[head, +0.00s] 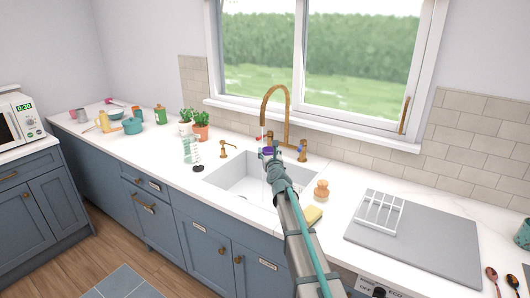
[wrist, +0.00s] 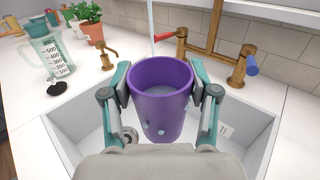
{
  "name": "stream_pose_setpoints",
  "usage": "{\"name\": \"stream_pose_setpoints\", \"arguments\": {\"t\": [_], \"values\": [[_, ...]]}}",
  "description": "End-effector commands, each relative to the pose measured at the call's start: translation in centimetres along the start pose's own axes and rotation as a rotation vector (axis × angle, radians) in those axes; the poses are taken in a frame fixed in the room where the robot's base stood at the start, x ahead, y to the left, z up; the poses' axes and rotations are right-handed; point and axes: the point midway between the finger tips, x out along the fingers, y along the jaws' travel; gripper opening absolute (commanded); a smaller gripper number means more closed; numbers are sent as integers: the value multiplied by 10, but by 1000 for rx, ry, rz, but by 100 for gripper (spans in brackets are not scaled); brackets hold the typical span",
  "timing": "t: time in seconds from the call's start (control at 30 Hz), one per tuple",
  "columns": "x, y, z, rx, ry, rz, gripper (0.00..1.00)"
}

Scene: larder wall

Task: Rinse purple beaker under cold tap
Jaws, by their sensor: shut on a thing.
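My gripper (wrist: 162,92) is shut on the purple beaker (wrist: 160,115), one finger on each side, and holds it upright above the sink (wrist: 245,125). The beaker (head: 267,150) also shows in the head view, partly hidden by my arm. Pale spots dot its outer wall. The brass tap (head: 275,88) arches over the sink. A thin water stream (wrist: 151,28) runs down and meets the beaker's far rim in the wrist view; I cannot tell whether it falls inside or behind. The tap has a blue handle (wrist: 252,64) at right and a red handle (wrist: 181,32) at left.
A measuring jug (wrist: 45,58), a black stopper (wrist: 57,87) and a brass dispenser (wrist: 106,54) stand left of the sink. A wooden brush (head: 321,188), yellow sponge (head: 313,215) and grey board with a rack (head: 430,240) lie to the right.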

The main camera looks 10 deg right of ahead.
Motion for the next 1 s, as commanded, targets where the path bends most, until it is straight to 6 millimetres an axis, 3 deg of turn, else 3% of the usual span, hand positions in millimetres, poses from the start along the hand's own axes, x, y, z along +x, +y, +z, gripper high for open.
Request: {"name": "stream_pose_setpoints", "arguments": {"t": [0.63, 1.0], "values": [[-2, 0, 3, 0, -1, 0, 15], [-25, -1, 22, 0, 0, 0, 15]]}}
